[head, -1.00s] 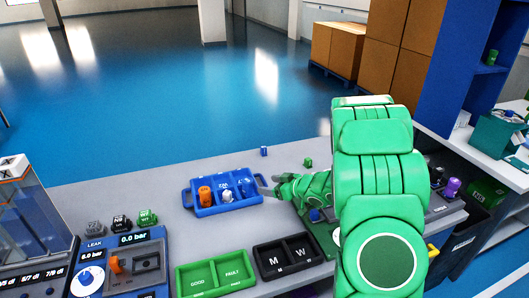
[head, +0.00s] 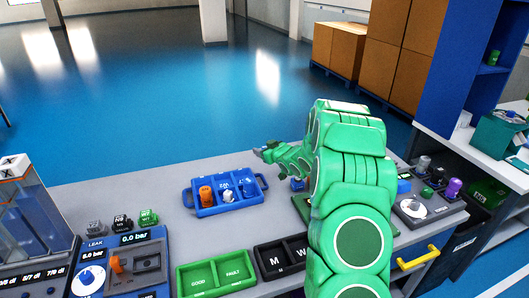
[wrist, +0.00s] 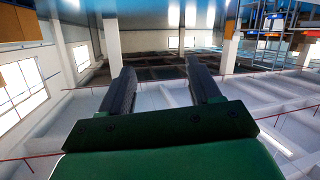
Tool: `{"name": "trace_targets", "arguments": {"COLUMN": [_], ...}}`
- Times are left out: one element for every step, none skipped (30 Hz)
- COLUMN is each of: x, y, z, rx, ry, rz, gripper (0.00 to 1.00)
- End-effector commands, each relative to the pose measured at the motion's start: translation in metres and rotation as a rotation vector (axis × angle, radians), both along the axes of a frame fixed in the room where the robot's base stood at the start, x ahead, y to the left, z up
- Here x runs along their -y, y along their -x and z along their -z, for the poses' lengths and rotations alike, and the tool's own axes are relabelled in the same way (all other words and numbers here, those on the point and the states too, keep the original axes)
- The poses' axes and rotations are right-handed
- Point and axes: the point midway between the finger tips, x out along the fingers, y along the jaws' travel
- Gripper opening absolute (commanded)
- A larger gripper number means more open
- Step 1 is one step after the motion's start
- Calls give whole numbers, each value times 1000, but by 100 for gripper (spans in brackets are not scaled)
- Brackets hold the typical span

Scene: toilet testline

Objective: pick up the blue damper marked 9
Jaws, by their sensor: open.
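My gripper (head: 264,153) is at the back edge of the bench, beyond the blue tray, with its fingers pointing left. In the wrist view its two dark fingers (wrist: 160,88) are apart with nothing visible between them. The small blue piece that stood at the back of the bench is now hidden behind or at my gripper; I cannot tell whether they touch. Another blue piece (head: 297,184) shows partly beside my arm. No 9 is readable on any piece.
The blue tray (head: 188,200) holds an orange piece (head: 206,196) and white and blue pieces. A green two-part tray (head: 215,288), a black tray (head: 262,250) and a leak tester (head: 120,265) stand nearer. The bench left of the blue tray is mostly clear.

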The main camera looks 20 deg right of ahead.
Motion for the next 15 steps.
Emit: {"name": "trace_targets", "arguments": {"x": [1, 3, 6, 9, 11, 14, 17, 19, 22, 25, 26, 29, 31, 32, 34], "y": [-15, -22, -31, -37, -43, -52, -56, -61, -67, -71, -75, -79, -82, -85, -89], "z": [0, 0, 2, 4, 5, 5, 7, 10, 14, 17, 20, 26, 31, 34, 39], "rx": [3, 3, -2, -7, -9, -12, -19, -29, -38, -44, -55, -70, -81, -91, -107], "ry": [-2, -5, -8, -10, -14, -17, -23, -28, -35, -41, -45, -55, -63, -70, -79], "rz": [32, 53, 83, 106, 127, 155, 177, 199, 226, 247, 267, 293, 312, 330, 354], "gripper": [63, 63, 63, 63, 63, 63, 63, 63, 63, 63, 63, 63, 63, 63, 63]}}
